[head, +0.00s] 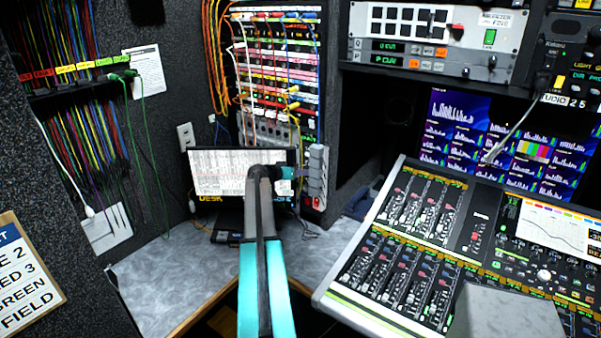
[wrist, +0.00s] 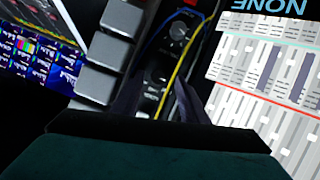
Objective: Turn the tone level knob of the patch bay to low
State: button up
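The patch bay (head: 275,75) stands at the back of the desk in the head view, with many cables plugged into it. In the wrist view a dark panel shows a round knob (wrist: 179,31) with a dial scale, and a dark round part (wrist: 158,76) below it. I cannot read which label says tone level, nor the setting. My gripper (wrist: 157,92) has its two dark fingers apart, with the panel and a yellow cable (wrist: 182,72) seen between them. No object shows held; contact cannot be told. In the head view my gripper (head: 292,173) is small and its fingertips are unclear.
A grey blocky unit (head: 318,170) is close right of my gripper; it also shows in the wrist view (wrist: 111,50). A lit monitor (head: 225,170) stands left of my gripper. A mixing console (head: 400,245) fills the right. Loose cables hang by the panel.

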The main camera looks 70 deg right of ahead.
jog(key=shift+s+d+f, duration=0.15)
jog(key=shift+d, duration=0.05)
jog(key=shift+c, duration=0.5)
grip_shut()
jog(key=shift+a, duration=0.1)
